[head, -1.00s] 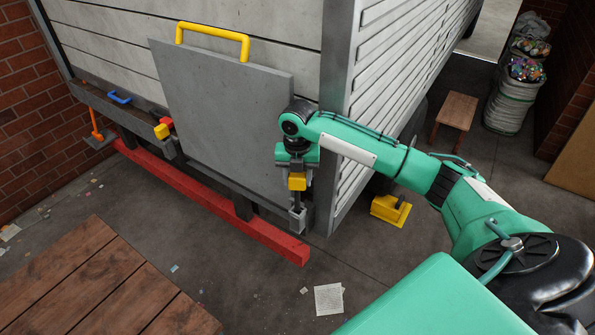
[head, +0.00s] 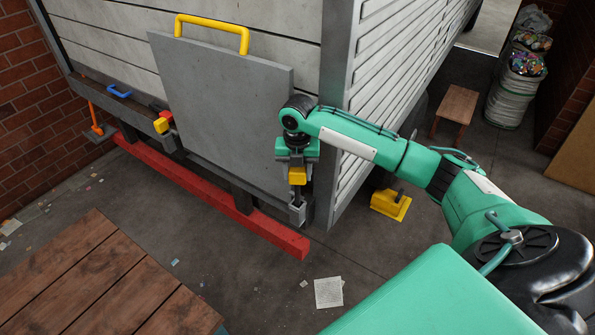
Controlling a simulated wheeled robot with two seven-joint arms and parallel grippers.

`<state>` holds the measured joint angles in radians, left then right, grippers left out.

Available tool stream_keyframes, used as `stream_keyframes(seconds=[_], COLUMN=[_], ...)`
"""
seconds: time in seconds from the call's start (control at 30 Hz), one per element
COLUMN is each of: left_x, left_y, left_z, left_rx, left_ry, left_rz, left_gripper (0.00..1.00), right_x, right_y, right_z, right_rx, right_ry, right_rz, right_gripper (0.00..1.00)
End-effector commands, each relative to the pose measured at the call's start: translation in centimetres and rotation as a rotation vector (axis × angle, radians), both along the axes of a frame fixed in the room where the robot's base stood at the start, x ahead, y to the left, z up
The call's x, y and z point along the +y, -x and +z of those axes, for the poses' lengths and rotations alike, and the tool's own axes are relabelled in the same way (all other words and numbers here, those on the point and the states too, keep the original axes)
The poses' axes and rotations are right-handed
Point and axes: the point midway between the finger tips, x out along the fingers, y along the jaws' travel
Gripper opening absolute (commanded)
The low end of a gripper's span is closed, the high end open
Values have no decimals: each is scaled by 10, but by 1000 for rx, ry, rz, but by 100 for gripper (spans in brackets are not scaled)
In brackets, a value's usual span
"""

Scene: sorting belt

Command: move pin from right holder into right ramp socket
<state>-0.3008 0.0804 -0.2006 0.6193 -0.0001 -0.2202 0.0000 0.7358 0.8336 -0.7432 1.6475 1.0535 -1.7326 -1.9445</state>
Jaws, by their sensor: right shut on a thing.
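My right gripper (head: 297,160) points down at the lower right edge of the grey ramp plate (head: 220,110). It is shut on the yellow head of the pin (head: 297,176). A grey metal bracket (head: 297,213) sits directly below the yellow head; I cannot tell whether it is the holder or the socket, or how deep the pin sits in it. The pin's shaft is hidden. A similar bracket at the plate's left edge has a yellow block with a red part (head: 162,122). My left gripper is not in view.
The ramp plate stands upright against the truck's rear, with a yellow handle (head: 212,30) on top. A red beam (head: 215,195) runs below. A yellow wheel chock (head: 390,205) lies right of the gripper. Wooden boards (head: 95,280) fill the lower left. The floor between is mostly clear.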

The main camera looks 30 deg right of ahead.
Motion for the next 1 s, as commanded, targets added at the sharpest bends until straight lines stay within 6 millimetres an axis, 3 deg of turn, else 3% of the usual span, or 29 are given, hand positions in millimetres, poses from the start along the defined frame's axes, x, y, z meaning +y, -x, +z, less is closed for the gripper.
stream_keyframes(seconds=[1.0], left_x=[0], left_y=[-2], left_z=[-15], left_rx=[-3], left_ry=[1], left_rz=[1], left_gripper=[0], right_x=[0], right_y=[0], right_z=[-41], right_rx=[-1], right_ry=[-1], right_rz=[0], right_gripper=[14])
